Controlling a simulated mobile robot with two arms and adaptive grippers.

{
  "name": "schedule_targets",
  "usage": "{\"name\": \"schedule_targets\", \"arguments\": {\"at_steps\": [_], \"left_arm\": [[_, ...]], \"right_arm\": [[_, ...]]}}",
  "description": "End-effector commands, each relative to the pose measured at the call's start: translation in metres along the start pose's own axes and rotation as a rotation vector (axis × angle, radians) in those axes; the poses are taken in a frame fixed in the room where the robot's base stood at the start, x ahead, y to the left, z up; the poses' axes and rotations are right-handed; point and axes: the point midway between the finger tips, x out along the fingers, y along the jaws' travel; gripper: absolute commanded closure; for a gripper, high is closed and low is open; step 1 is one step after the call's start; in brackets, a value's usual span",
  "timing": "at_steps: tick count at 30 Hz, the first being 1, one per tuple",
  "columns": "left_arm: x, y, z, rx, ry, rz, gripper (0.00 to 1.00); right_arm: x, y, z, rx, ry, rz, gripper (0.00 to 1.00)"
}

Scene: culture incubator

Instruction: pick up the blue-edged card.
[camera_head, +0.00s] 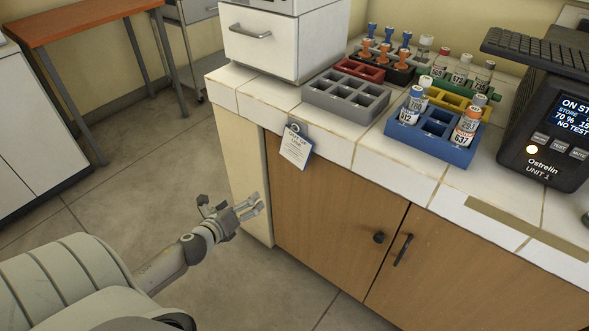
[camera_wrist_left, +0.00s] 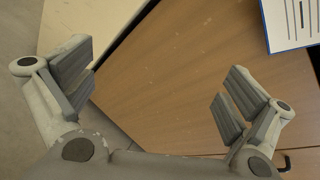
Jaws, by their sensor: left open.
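The blue-edged card (camera_head: 296,147) is white with dark print and hangs from a dark clip (camera_head: 299,127) at the front edge of the tiled counter. In the left wrist view part of the card (camera_wrist_left: 292,22) shows at the top right corner, with a blue edge along its left side. My left gripper (camera_head: 256,203) is open and empty, in front of the cabinet's left end, below and left of the card and apart from it. Its two spread fingers (camera_wrist_left: 158,90) face the wooden door in the left wrist view. My right gripper is not in view.
The tiled counter (camera_head: 270,92) holds grey, red, yellow and blue racks with several vials, and a dark device (camera_head: 548,130) at the right. Wooden doors (camera_head: 325,215) with dark handles are below. A white drawer box (camera_head: 275,40) stands above the card. Open floor lies left.

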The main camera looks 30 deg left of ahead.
Motion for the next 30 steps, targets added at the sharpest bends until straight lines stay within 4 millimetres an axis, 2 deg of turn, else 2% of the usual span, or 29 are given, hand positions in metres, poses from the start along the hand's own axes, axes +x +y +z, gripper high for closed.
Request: {"name": "schedule_targets", "arguments": {"at_steps": [1, 6, 9, 12, 17, 30], "left_arm": [[0.008, -0.012, 0.005, 0.137, -0.041, -0.062, 0.00], [0.003, -0.072, 0.041, 0.537, -0.176, -0.208, 0.00], [-0.005, -0.098, 0.053, 0.697, -0.242, -0.259, 0.00], [-0.011, -0.115, 0.059, 0.795, -0.285, -0.288, 0.00], [-0.009, -0.128, 0.066, 0.850, -0.312, -0.303, 0.00], [0.033, -0.144, 0.073, 0.845, -0.310, -0.299, 0.00]], "right_arm": [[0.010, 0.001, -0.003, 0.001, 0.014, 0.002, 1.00], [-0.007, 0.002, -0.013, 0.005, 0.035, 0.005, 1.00], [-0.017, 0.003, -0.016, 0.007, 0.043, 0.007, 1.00], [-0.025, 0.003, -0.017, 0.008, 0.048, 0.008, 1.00], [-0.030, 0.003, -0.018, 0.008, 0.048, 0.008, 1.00], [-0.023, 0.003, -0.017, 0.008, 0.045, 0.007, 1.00]]}}
